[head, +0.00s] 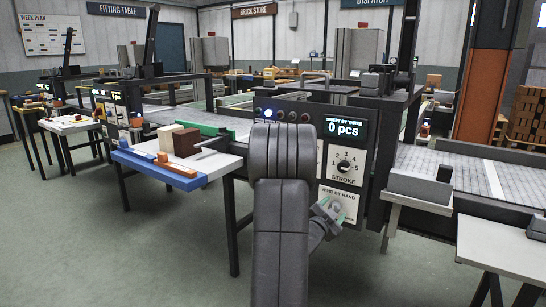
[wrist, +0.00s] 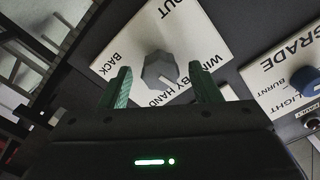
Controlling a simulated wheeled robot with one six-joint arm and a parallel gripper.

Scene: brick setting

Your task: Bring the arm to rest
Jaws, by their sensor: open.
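My gripper (head: 335,212) is in front of the lower part of the dark machine front, to the right of my raised arm link in the head view. It is tilted, and its green fingers point at the "wind by hand" plate. In the wrist view my gripper (wrist: 163,86) is open, with one green finger on each side of the grey knob (wrist: 160,70) on that plate (wrist: 190,38). The knob is between or just beyond the fingertips; I cannot tell the depth. I see nothing held. My arm hides part of the machine front.
The stroke dial (head: 344,166) and the "0 pcs" display (head: 345,129) are above the gripper. A white-topped table (head: 215,164) with coloured bricks stands at left. A grey conveyor (head: 480,175) and a pale table (head: 505,248) are at right. The green floor (head: 130,255) at front left is clear.

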